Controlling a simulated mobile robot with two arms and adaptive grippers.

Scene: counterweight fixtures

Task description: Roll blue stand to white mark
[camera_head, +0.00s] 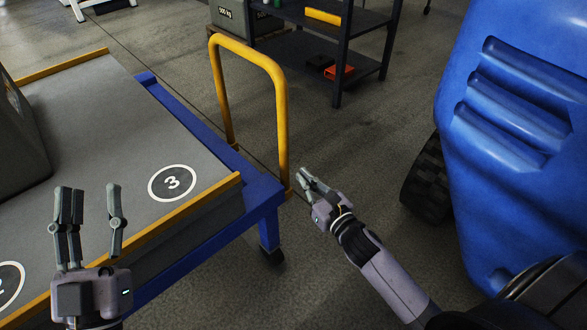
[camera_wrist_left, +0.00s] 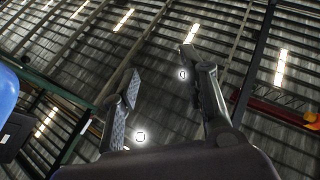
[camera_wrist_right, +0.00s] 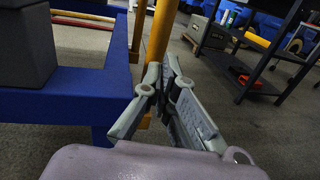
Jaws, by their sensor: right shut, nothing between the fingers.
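The blue stand (camera_head: 262,193) is a wheeled cart with a grey top, yellow edge strips and an upright yellow hoop handle (camera_head: 281,120). Its top bears white-ringed discs numbered 3 (camera_head: 172,182) and 2. My right gripper (camera_head: 305,176) is shut and empty beside the foot of the handle's near leg. In the right wrist view its fingertips (camera_wrist_right: 167,68) overlap a yellow post (camera_wrist_right: 160,32); I cannot tell if they touch. My left gripper (camera_head: 90,190) is open and empty in front of the stand's near side, fingers pointing up. I see no white floor mark.
A dark shelf rack (camera_head: 340,55) with orange and yellow items stands at the back. A grey weight (camera_head: 243,17) labelled 500 kg is beside it. A grey block (camera_head: 20,150) sits on the stand at the left. Open floor (camera_head: 350,135) lies right of the handle.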

